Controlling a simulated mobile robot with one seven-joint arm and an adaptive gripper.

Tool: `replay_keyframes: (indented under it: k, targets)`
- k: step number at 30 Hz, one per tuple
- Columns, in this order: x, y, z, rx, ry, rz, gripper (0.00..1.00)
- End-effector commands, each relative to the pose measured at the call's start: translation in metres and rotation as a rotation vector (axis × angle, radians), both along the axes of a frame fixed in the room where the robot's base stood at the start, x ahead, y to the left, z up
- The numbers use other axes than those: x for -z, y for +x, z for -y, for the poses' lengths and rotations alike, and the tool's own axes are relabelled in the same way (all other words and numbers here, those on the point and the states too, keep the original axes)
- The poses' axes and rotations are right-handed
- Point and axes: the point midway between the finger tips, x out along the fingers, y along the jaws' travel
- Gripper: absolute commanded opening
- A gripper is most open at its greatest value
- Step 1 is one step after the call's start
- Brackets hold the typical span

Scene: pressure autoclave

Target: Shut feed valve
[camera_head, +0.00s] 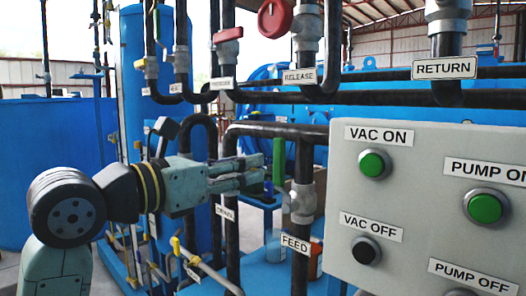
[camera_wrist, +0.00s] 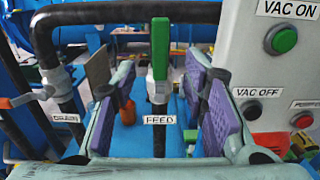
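The feed valve has a green lever handle (camera_head: 279,160) that points straight up, roughly in line with its vertical dark pipe. Its grey body (camera_head: 302,203) sits above the FEED label (camera_head: 295,243). In the wrist view the green handle (camera_wrist: 160,48) stands near the middle, above the FEED label (camera_wrist: 159,119). My gripper (camera_head: 262,176) points right, with its fingertips close to the handle on its left. In the wrist view my gripper (camera_wrist: 160,82) is open, its purple-padded fingers spread to either side of the valve. Nothing is held, and I cannot make out any contact.
A grey control panel (camera_head: 410,262) with green and black buttons stands close on the right. Dark pipes run overhead and left of the valve. A red valve handle (camera_head: 275,18) hangs above the RELEASE label (camera_head: 299,77). A yellow-tipped lever (camera_head: 176,246) sits below my gripper.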

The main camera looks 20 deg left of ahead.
Motion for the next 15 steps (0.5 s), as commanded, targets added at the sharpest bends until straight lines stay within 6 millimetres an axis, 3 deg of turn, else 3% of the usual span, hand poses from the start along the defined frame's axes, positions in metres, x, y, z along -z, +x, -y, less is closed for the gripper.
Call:
replay_keyframes:
  k: [5,15]
  targets:
    - [0.000,0.017,0.006,-0.002,0.003,-0.008,0.40]
    - [-0.001,0.076,0.028,0.000,0.002,-0.005,0.40]
